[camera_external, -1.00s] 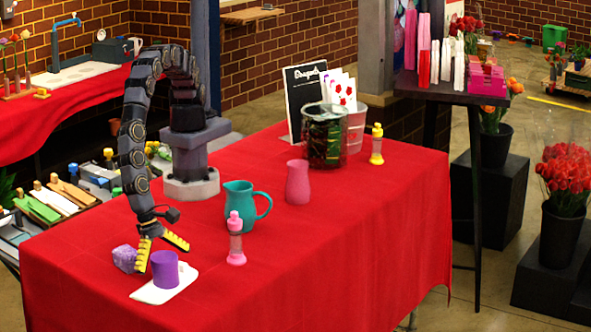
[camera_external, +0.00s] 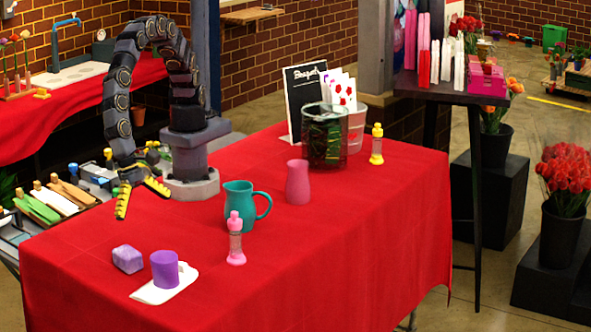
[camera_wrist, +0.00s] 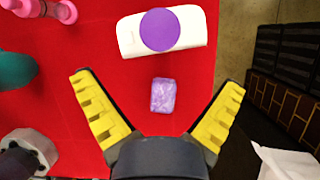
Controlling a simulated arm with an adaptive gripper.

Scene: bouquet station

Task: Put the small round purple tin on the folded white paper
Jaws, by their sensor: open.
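The small round purple tin (camera_external: 165,269) stands upright on the folded white paper (camera_external: 153,295) near the front left of the red table. In the wrist view the tin (camera_wrist: 160,30) sits on the middle of the white paper (camera_wrist: 129,37), with paper showing on both sides. My gripper (camera_external: 141,200) is open and empty. It is raised above the table's left side, behind the tin and apart from it. In the wrist view its yellow fingers (camera_wrist: 158,87) are spread wide, with nothing held between them.
A mottled purple block (camera_external: 128,258) lies just left of the tin. A pink bottle (camera_external: 235,240), a teal pitcher (camera_external: 240,207) and a pink vase (camera_external: 298,182) stand to the right. The table's front right (camera_external: 340,230) is clear.

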